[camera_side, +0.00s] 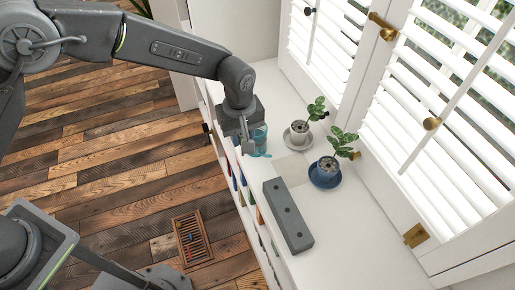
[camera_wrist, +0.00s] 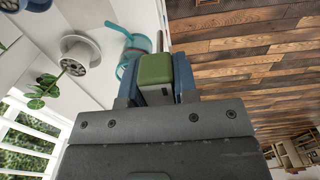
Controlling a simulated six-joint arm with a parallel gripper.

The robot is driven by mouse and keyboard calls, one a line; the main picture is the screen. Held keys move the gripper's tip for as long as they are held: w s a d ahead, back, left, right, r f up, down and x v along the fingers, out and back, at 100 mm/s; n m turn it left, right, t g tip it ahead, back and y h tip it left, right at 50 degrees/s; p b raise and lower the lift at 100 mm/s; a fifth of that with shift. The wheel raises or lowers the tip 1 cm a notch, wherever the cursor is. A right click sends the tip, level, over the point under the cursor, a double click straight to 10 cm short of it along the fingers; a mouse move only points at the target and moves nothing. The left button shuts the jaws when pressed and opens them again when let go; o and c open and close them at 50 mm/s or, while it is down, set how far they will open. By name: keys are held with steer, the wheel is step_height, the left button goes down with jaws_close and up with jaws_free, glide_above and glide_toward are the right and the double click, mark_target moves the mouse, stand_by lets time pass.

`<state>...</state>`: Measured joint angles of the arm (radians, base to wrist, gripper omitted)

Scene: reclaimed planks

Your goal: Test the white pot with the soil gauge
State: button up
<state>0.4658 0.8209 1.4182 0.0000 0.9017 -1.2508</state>
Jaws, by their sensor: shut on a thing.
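The white pot (camera_side: 299,128) holds a leafy plant and stands upright on a pale saucer on the white sill; it also shows in the wrist view (camera_wrist: 75,63). My gripper (camera_side: 244,146) is to its left in the side view, above the sill's left edge and apart from the pot. In the wrist view my gripper (camera_wrist: 157,80) is shut on a green block-shaped thing (camera_wrist: 155,67), seemingly the soil gauge's head. A thin grey rod shows just beyond it. The gauge is hard to make out in the side view.
A teal see-through vessel (camera_side: 260,133) stands close beside my gripper. A blue pot (camera_side: 328,167) with a plant sits on a blue saucer. A grey block with dark holes (camera_side: 288,216) lies in front. The sill is clear at the lower right; shutters bound it behind.

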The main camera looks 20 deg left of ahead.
steer(key=shift+a+r, duration=0.3)
steer(key=shift+a, duration=0.1)
steer(key=shift+w+a+r, duration=0.1)
steer(key=shift+a+r, duration=0.05)
steer(key=shift+r, duration=2.9)
